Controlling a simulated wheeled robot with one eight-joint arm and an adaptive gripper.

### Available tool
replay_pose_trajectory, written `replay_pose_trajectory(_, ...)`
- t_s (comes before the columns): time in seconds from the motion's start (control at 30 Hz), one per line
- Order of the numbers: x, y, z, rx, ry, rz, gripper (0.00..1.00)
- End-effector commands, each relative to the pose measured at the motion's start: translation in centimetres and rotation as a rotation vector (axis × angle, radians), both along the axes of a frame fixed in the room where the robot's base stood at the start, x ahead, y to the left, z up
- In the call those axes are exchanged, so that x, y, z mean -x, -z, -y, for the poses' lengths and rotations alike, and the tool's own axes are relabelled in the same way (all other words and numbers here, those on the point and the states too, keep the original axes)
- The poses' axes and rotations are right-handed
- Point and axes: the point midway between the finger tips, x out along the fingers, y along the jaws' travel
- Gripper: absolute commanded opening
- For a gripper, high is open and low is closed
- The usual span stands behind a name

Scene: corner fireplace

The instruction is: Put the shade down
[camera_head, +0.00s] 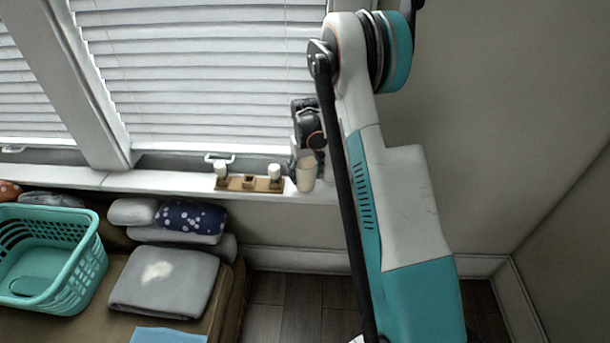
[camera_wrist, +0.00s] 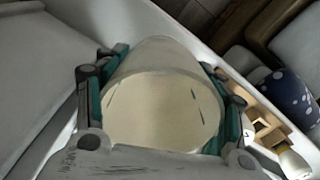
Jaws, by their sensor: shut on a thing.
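The shade (camera_head: 306,174) is a small cream, cup-like piece at the right part of the white windowsill (camera_head: 120,182). In the wrist view the shade (camera_wrist: 160,110) fills the middle, and I see into its wide round opening. My gripper (camera_head: 306,152) is shut on it from above, and in the wrist view the teal-padded fingers of my gripper (camera_wrist: 162,98) press on its two sides. The shade looks upright at the sill. I cannot tell whether its lower end touches the sill or hangs just above it.
A wooden holder (camera_head: 248,184) with two white candle-like pieces stands on the sill just left of the shade. White blinds (camera_head: 200,75) hang behind. Below are a teal basket (camera_head: 92,262), a dotted blue cushion (camera_head: 190,217) and a grey cushion (camera_head: 165,280). The wall is at right.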

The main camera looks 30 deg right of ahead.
Motion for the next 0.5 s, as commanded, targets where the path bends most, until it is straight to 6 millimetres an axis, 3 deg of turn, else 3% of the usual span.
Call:
replay_pose_trajectory(0.2,0.00,0.14,0.00,0.000,0.000,0.000,0.36)
replay_pose_trajectory(0.23,0.00,0.07,-0.01,0.000,0.000,0.000,0.70)
replay_pose_trajectory(0.3,0.00,0.04,-0.01,0.000,0.000,0.000,0.85)
replay_pose_trajectory(0.5,0.00,0.03,-0.01,0.000,0.000,0.000,0.85)
